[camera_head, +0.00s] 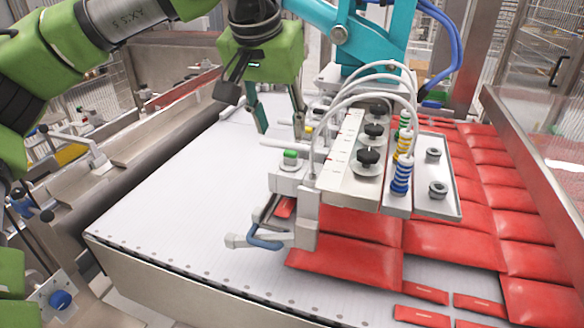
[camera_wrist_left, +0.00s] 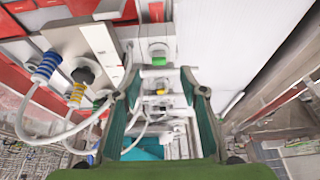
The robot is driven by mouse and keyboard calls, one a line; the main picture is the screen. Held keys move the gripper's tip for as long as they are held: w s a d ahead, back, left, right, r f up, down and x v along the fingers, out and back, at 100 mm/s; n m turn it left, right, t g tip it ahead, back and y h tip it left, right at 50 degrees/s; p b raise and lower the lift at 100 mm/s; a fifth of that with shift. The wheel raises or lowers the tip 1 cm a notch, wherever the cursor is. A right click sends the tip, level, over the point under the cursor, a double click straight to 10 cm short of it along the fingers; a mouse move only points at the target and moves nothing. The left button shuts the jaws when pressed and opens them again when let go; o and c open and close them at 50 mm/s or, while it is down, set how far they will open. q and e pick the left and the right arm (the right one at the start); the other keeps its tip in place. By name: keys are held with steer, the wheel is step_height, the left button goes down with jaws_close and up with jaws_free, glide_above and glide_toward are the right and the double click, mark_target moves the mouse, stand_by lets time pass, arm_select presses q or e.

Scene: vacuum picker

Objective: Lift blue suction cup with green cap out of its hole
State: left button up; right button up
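A blue ribbed suction cup (camera_head: 401,178) stands upright in the near end of a row on the grey holder plate (camera_head: 397,202), with a yellow cup (camera_head: 404,145) and a green cup (camera_head: 404,119) behind it. Its top looks white; I cannot make out a green cap on it. It also shows at upper left in the left wrist view (camera_wrist_left: 46,66). My left gripper (camera_head: 280,133) is open and empty, pointing down to the left of the picker, well apart from the blue cup. Its two fingers stand apart in the left wrist view (camera_wrist_left: 160,74). My right gripper is not in view.
A green button (camera_head: 290,154) tops a white block near my left gripper. White hoses (camera_head: 336,101) arch over the picker, beside black knobs (camera_head: 368,157). Red packets (camera_head: 350,262) lie below and right. The white conveyor surface (camera_head: 180,190) is clear at left.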

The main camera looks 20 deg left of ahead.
mark_target(289, 153)
arm_select(q)
steer(key=x, duration=0.4)
steer(key=shift+w+f, duration=0.15)
steer(key=shift+f, duration=0.05)
steer(key=p+x, duration=0.2)
steer(key=shift+w+d+f, duration=0.1)
steer(key=shift+w+f, duration=0.05)
steer(key=shift+w, duration=0.25)
steer(key=shift+x, duration=1.15)
steer(key=shift+w+f, duration=0.1)
steer(key=shift+f, duration=0.05)
steer(key=c, duration=1)
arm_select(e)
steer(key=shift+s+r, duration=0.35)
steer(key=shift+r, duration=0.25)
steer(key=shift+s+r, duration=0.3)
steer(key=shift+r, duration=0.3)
